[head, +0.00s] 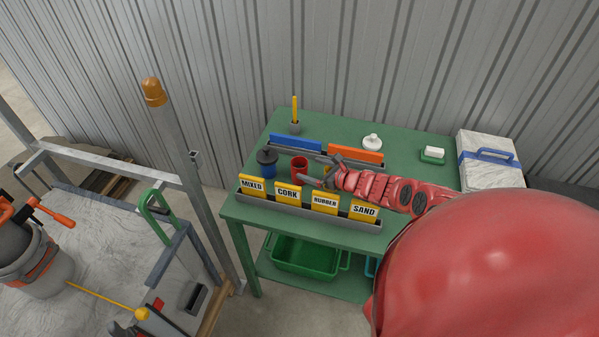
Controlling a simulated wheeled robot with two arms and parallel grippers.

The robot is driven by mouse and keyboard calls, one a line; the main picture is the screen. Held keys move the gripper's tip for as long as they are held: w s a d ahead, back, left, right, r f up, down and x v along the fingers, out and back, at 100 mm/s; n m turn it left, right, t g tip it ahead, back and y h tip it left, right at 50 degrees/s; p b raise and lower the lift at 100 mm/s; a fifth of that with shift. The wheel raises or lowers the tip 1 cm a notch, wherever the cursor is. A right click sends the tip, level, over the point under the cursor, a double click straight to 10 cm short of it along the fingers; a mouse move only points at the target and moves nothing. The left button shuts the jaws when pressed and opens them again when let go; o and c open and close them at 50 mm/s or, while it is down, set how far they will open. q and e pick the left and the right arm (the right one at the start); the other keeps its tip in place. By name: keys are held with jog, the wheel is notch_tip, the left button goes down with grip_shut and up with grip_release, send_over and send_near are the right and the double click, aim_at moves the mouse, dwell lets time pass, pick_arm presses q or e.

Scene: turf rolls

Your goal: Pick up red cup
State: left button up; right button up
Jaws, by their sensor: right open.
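The red cup (299,168) stands upright on the green table (399,143), behind the row of yellow label cards. My right gripper (314,170) reaches in from the right, low over the table, with its grey fingers open just to the right of the cup. The fingers are very near the cup; I cannot tell whether they touch it. My red right arm covers the table to the right of the cup. My left gripper is not in view.
Yellow cards in a grey holder (310,213) line the front edge. A white box (489,160) sits at the right end.

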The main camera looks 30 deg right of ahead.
aim_at(306, 167)
jog(key=shift+w+a, duration=0.2)
jog(key=shift+w, duration=0.25)
jog(key=shift+f+x, duration=0.25)
jog(key=shift+x, duration=1.8)
jog(key=shift+s+d, duration=0.1)
jog(key=c, duration=1.4)
jog(key=shift+r, duration=0.1)
